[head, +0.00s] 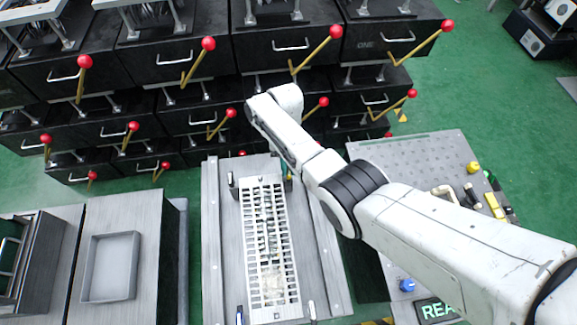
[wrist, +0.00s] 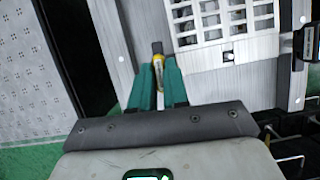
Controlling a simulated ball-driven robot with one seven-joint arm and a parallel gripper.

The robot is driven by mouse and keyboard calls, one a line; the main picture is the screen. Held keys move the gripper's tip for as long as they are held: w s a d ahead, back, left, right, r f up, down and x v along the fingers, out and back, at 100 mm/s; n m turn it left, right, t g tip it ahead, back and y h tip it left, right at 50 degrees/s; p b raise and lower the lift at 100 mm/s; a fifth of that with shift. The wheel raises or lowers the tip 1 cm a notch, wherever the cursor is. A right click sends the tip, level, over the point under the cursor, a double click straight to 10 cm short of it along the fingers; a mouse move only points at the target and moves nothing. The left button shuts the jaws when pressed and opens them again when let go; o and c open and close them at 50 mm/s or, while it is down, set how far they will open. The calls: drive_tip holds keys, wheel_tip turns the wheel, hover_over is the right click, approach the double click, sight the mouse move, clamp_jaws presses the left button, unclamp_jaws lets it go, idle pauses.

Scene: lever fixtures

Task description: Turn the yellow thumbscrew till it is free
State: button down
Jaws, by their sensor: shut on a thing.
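The yellow thumbscrew (wrist: 157,59) shows in the wrist view between the tips of my gripper's teal fingers. A small dark post (wrist: 157,47) stands just beyond it, at the edge of the white slotted grid. My gripper (wrist: 159,72) is shut on the thumbscrew, and the fingers cover part of it. In the head view my arm hides the thumbscrew and most of my gripper; only a sliver of teal shows beside the arm at the grid's far end.
The white slotted grid (head: 266,240) lies on a grey bench (head: 211,240). Black drawer units with red-knobbed levers (head: 208,43) stand behind. A perforated plate (head: 400,150) with small parts is at right. A grey tray (head: 110,267) lies at left.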

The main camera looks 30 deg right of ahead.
drive_tip(key=shift+n, duration=0.3)
idle(0.4)
drive_tip(key=c, duration=1.1)
unclamp_jaws()
drive_tip(key=p+v, duration=0.1)
drive_tip(key=v, duration=0.9)
drive_tip(key=shift+w+r, duration=0.2)
drive_tip(key=shift+r, duration=0.2)
drive_tip(key=shift+f, duration=0.1)
